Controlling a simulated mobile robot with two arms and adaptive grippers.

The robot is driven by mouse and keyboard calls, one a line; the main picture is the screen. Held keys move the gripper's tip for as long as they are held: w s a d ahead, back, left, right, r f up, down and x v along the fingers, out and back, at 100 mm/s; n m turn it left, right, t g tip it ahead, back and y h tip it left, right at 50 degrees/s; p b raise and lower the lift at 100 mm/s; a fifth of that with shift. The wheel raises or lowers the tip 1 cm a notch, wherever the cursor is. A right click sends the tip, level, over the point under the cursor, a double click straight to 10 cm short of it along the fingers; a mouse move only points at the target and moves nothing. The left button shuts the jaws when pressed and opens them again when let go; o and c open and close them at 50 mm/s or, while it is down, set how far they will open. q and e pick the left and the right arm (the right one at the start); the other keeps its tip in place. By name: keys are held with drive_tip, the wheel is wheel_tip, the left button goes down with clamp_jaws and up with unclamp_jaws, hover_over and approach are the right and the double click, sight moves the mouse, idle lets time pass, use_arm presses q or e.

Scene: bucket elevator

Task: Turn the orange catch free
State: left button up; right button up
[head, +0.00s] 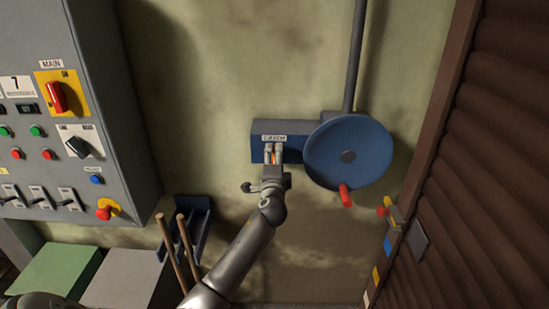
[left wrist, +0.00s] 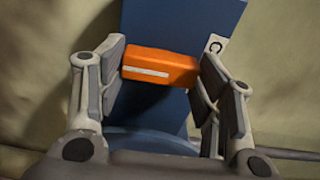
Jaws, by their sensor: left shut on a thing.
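The orange catch (left wrist: 160,68) is a short orange bar with a white stripe, on the front of a blue box (left wrist: 185,25). In the left wrist view it lies between the two fingers of my left gripper (left wrist: 162,82), slightly tilted. In the head view my left gripper (head: 272,156) is at the blue box (head: 258,140), just under its "CATCH" label (head: 273,137). Only a bit of orange shows between the fingers there. The left gripper is shut on the catch. My right gripper is not in view.
A blue handwheel (head: 330,145) with a red knob (head: 345,195) is right of the box. A grey control cabinet (head: 130,110) stands at left. A blue rack (head: 195,215) with wooden handles is below, left of my arm. A brown ribbed shutter (head: 480,180) is at right.

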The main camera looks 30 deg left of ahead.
use_arm(q)
drive_tip(key=shift+f+m, duration=0.1)
drive_tip(key=shift+m, duration=0.4)
drive_tip(key=o, duration=1)
drive_tip(key=v, duration=1.2)
drive_tip(key=shift+s, duration=0.1)
